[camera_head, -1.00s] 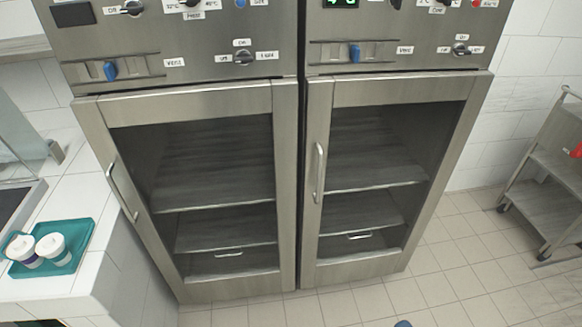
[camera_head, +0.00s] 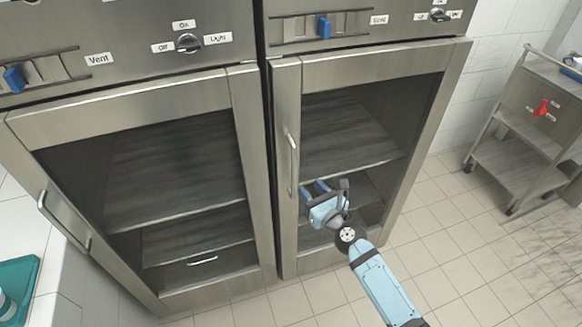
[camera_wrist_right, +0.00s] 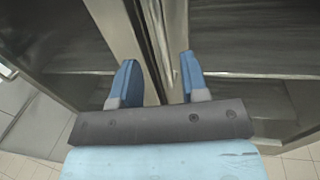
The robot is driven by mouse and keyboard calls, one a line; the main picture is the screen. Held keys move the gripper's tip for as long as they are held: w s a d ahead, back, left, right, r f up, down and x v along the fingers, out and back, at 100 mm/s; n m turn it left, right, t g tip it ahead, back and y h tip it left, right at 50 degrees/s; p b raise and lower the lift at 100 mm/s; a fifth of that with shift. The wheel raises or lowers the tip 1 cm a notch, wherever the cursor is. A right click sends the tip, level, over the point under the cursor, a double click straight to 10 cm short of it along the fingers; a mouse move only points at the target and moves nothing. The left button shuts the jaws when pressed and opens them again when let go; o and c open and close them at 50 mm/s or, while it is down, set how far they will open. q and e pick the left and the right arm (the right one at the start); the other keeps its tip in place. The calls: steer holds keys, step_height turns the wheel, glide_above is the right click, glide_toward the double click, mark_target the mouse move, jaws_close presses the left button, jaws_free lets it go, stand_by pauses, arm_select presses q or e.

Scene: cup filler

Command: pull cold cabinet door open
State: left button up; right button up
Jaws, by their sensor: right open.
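Two steel cabinets stand side by side, both with closed, framed glass doors. The right cabinet door (camera_head: 286,220) has a vertical bar handle (camera_head: 292,163) on its left side. The left cabinet door (camera_head: 250,170) has its handle (camera_head: 62,222) on its left side. No readable label in the current views marks which one is cold. My right gripper (camera_head: 312,190) is in front of the right door, just right of and below the lower end of its handle. In the right wrist view its two blue fingers (camera_wrist_right: 158,65) are apart and empty, facing steel door frames. My left gripper is not in view.
A metal trolley (camera_head: 515,150) with shelves stands at the right against the tiled wall. A white counter (camera_head: 15,215) with a teal tray (camera_head: 18,275) is at the left. Tiled floor in front of the right cabinet is free. Control panels sit above the doors.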

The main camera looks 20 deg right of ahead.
mark_target(295, 172)
steer(key=x, duration=0.9)
steer(key=shift+w+a, duration=0.1)
jaws_close()
